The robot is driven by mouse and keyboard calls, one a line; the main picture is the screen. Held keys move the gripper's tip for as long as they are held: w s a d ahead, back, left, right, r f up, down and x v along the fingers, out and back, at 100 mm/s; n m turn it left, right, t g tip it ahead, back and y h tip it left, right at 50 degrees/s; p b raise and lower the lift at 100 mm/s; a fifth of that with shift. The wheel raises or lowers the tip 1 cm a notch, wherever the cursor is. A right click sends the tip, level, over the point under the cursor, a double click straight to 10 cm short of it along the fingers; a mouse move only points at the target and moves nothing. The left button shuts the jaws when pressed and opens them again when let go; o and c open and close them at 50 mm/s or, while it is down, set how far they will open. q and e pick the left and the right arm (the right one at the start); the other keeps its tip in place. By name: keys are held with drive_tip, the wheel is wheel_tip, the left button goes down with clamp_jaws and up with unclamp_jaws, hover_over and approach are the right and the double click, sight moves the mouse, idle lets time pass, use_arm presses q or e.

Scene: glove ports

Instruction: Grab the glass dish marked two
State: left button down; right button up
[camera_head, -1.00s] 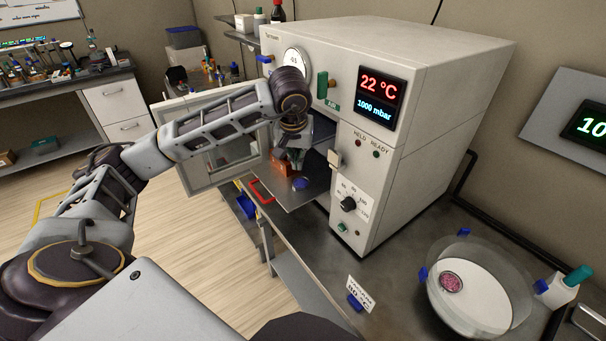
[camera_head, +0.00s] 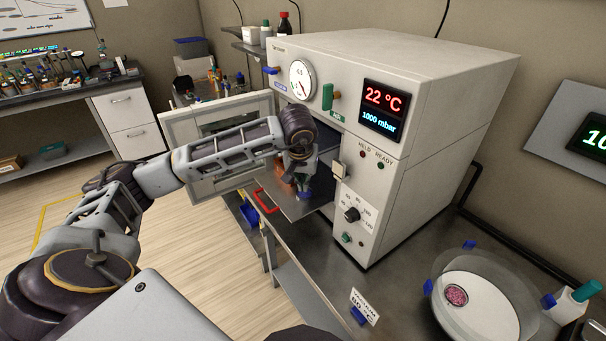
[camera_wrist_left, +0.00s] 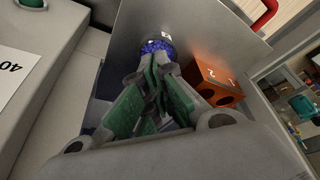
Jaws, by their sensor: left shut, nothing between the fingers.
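A small dish with blue contents (camera_head: 304,195) stands on the metal shelf (camera_head: 312,209) at the oven's open door. It shows in the left wrist view (camera_wrist_left: 156,46) with a small white tag, whose mark I cannot read. My left gripper (camera_head: 302,179) is shut and empty, its green-padded fingertips (camera_wrist_left: 150,75) close to the dish. The fingers hide part of the dish, and I cannot tell whether they touch it. An orange block (camera_head: 285,171) with holes and small white marks stands beside the dish; it also shows in the left wrist view (camera_wrist_left: 212,82). My right gripper is out of view.
The white oven (camera_head: 415,125) rises right of my left gripper, its open door (camera_head: 180,125) behind my arm. A red handle (camera_head: 265,202) is at the shelf's front edge. A large round glass vessel (camera_head: 490,300) stands on the bench at the right.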

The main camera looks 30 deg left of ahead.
sight(305, 193)
use_arm(q)
drive_tip(key=shift+x, duration=1.1)
drive_tip(key=shift+w+f, duration=0.15)
drive_tip(key=shift+f, duration=0.55)
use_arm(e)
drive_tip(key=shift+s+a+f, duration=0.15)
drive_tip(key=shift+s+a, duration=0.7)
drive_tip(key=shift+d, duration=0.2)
